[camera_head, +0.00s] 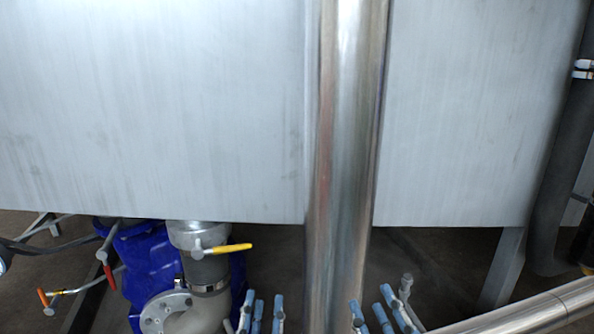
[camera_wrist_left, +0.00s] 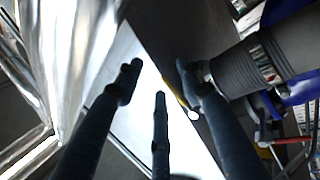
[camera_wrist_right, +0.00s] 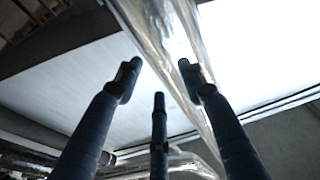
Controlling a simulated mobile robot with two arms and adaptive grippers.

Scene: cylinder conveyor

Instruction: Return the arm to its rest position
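My left gripper (camera_head: 262,306) shows at the bottom edge of the head view, left of a polished vertical metal pipe (camera_head: 345,150). My right gripper (camera_head: 378,306) is at the bottom edge, right of that pipe. Both have blue fingers pointing up. In the left wrist view, the left gripper's fingers (camera_wrist_left: 159,70) are spread with nothing between them. In the right wrist view, the right gripper's fingers (camera_wrist_right: 160,70) are also spread and empty. Most of both arms is outside the head view.
A large grey metal panel (camera_head: 150,110) fills the upper head view behind the pipe. Below left are a blue pump body (camera_head: 150,260) and a valve with a yellow handle (camera_head: 228,249).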

